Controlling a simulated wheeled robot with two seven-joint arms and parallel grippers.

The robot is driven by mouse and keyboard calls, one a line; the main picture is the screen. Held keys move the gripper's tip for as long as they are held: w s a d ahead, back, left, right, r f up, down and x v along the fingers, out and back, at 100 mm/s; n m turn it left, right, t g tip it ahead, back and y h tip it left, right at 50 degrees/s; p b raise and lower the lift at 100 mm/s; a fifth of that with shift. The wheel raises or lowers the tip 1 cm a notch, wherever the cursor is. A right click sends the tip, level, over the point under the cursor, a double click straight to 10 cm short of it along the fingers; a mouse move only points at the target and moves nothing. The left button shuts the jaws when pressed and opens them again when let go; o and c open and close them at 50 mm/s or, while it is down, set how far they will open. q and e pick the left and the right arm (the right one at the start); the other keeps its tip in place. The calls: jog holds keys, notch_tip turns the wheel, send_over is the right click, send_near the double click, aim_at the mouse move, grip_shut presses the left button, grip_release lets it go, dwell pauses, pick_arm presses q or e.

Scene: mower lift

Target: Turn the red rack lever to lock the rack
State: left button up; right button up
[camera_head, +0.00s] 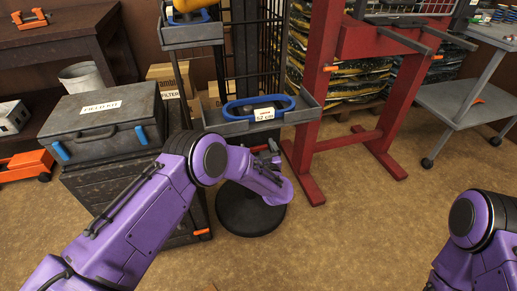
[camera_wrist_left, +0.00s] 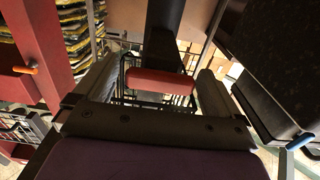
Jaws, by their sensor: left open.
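In the left wrist view a red lever (camera_wrist_left: 160,80) lies crosswise in front of a dark upright post (camera_wrist_left: 163,30). My left gripper (camera_wrist_left: 155,88) is open, with one finger on each side of the lever. I cannot tell whether the fingers touch it. In the head view my left gripper (camera_head: 270,160) is below the grey tray (camera_head: 235,125) of the stand with the round black base (camera_head: 245,215). A small red piece (camera_head: 258,148) shows beside it; my arm hides most of this area. Only part of my right arm shows, at the lower right.
A red frame (camera_head: 345,100) with an orange handle (camera_head: 330,68) stands to the right of the stand. A grey case (camera_head: 100,120) with blue latches sits on a dark cabinet at the left. A grey cart (camera_head: 465,105) is at far right. The floor at centre right is clear.

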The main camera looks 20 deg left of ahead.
pick_arm(q)
jog(key=c, duration=1)
jog(key=shift+o, duration=0.2)
jog(key=shift+n, duration=0.4)
jog(key=n, duration=0.3)
jog(key=shift+n+b, duration=0.3)
jog(key=shift+n, duration=0.1)
jog(key=n, duration=0.4)
jog(key=shift+f+b, duration=0.1)
jog(key=shift+b, duration=0.3)
jog(key=n+b, duration=0.1)
jog(key=n, duration=0.4)
jog(key=shift+s+a, duration=0.1)
jog(key=n+b, duration=0.1)
jog(key=n, duration=0.3)
jog(key=shift+n, duration=0.3)
